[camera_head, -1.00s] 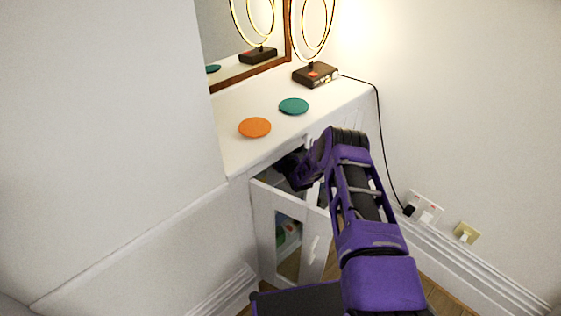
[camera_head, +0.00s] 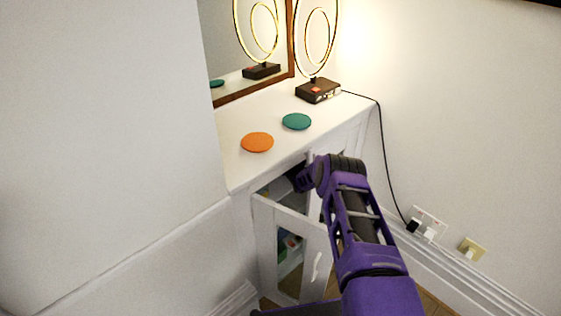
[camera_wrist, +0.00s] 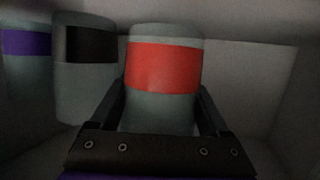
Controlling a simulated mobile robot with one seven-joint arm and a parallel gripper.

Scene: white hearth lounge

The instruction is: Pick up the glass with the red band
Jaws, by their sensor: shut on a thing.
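The glass with the red band (camera_wrist: 163,68) stands upright between the two fingers of my gripper (camera_wrist: 162,115) in the wrist view. The fingers are shut on it, one at each side, below the band. Its lower end is hidden behind the gripper's dark body. In the head view my purple arm reaches into the open cabinet (camera_head: 262,235), and the glass is hidden there. I cannot tell whether the glass touches the shelf.
A glass with a black band (camera_wrist: 85,70) stands close at the left, and one with a purple band (camera_wrist: 26,45) is beyond it. Cabinet walls and a top are close around. The cabinet door (camera_head: 318,262) hangs open. Orange (camera_head: 257,142) and teal (camera_head: 297,121) discs and a lamp (camera_head: 318,90) are on top.

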